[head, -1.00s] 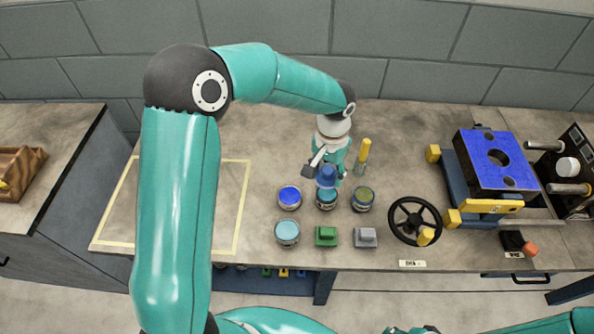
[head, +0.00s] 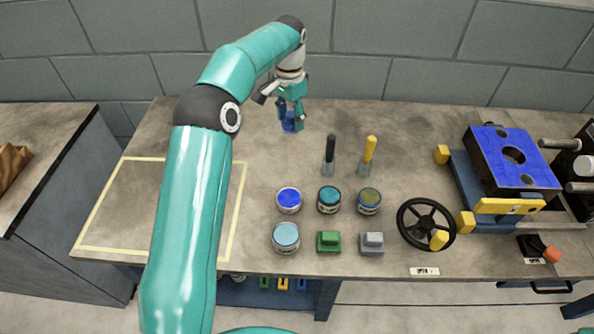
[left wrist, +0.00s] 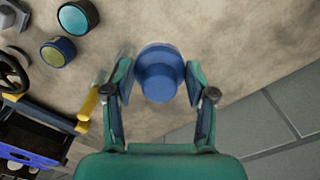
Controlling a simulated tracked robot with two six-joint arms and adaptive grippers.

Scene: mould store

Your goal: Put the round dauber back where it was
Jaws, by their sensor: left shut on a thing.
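My left gripper (head: 291,112) is at the back of the bench, left of the brush holders. It is shut on the blue round dauber (head: 291,124), which shows below the fingers. In the left wrist view the dauber (left wrist: 158,70) sits between the two fingers (left wrist: 158,92), its round blue top toward the camera. I cannot tell whether its lower end touches the bench. My right gripper is not in view.
A black-handled tool (head: 330,150) and a yellow-handled tool (head: 369,150) stand in clear holders. In front are several tins, including a blue one (head: 289,200), a green block (head: 328,241) and a grey block (head: 372,242). A handwheel (head: 426,222) and blue-topped mould (head: 512,158) stand right.

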